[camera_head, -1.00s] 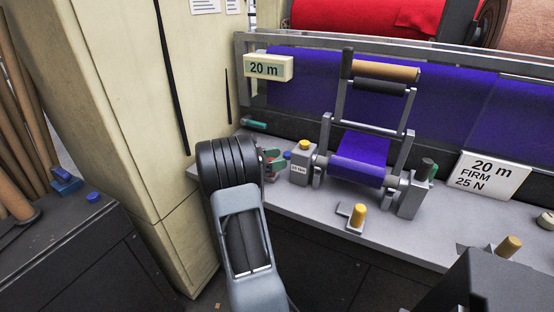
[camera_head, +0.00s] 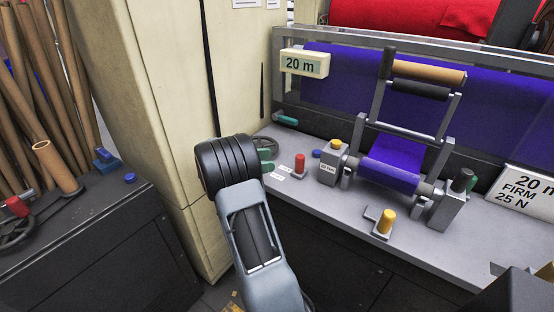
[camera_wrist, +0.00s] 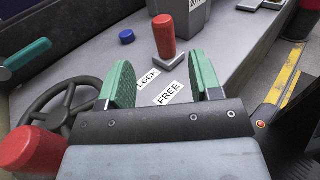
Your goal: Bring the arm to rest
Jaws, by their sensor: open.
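My gripper (camera_wrist: 160,82) shows in the wrist view with its two green-padded jaws apart and nothing between them. Beyond the jaws lie the LOCK label (camera_wrist: 147,79) and the FREE label (camera_wrist: 169,93) on the grey bench. A red-handled lever (camera_wrist: 164,38) stands just past the jaws, apart from them. The red lever (camera_head: 299,165) shows there to the right of my wrist.
A handwheel (camera_wrist: 66,108) with a red knob (camera_wrist: 30,150) is left of my gripper. A blue button (camera_wrist: 127,37) and a green handle (camera_wrist: 28,55) are on the bench. The blue felt roll stand (camera_head: 392,170) is to the right. A cream cabinet (camera_head: 150,110) stands close on the left.

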